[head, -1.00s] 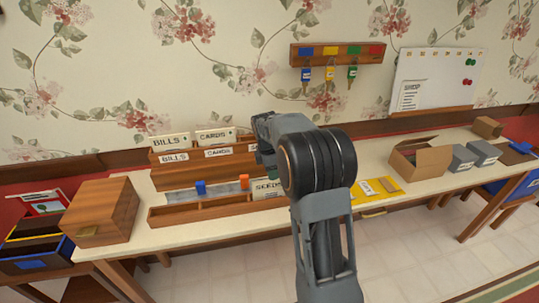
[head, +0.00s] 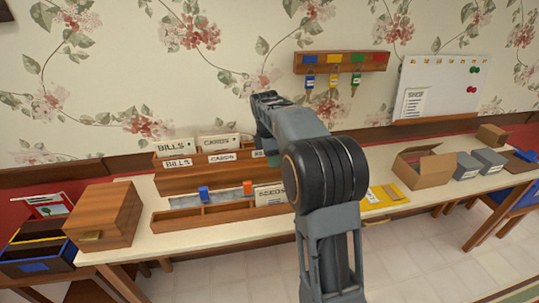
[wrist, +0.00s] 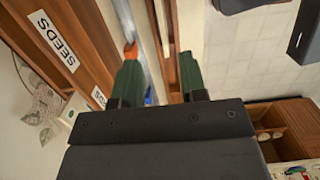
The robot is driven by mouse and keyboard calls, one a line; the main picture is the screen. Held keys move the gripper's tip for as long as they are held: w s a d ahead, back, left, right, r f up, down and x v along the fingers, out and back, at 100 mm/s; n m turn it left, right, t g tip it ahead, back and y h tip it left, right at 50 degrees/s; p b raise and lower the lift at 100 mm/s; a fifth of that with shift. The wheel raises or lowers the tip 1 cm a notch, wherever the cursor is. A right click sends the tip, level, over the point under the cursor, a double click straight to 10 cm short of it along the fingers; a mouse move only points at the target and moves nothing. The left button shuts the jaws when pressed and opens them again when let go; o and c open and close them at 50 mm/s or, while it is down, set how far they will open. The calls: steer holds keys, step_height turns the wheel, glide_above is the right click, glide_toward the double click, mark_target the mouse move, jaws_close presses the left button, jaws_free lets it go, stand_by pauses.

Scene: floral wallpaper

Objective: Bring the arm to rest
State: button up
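My arm reaches up from the bottom of the head view, its elbow in front of the table and its far end raised near the wallpaper. My gripper shows in the wrist view (wrist: 160,76), its two green fingers apart with nothing held between them. In the head view the gripper is mostly hidden behind my arm. Below the fingers in the wrist view are wooden organizer parts with a SEEDS label (wrist: 54,41) and a small orange clip (wrist: 131,50); the fingers look clear of them.
The table holds a card organizer (head: 185,183), a low wooden tray (head: 210,217), a wooden box (head: 104,218), a yellow envelope (head: 378,199), an open cardboard box (head: 424,169) and grey boxes (head: 488,159). A key rack (head: 342,62) and whiteboard (head: 442,86) are on the wall.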

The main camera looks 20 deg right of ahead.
steer(key=s+a+f+m+t, duration=0.1)
steer(key=s+a+m, duration=0.2)
steer(key=s+m, duration=0.2)
steer(key=s+a+f+m+t+y, duration=0.1)
steer(key=s+a+m, duration=0.2)
steer(key=s, duration=0.7)
steer(key=s+a+f+m+t, duration=0.1)
steer(key=s+a+m, duration=0.3)
steer(key=s+m, duration=0.3)
steer(key=shift+s+m+t, duration=0.4)
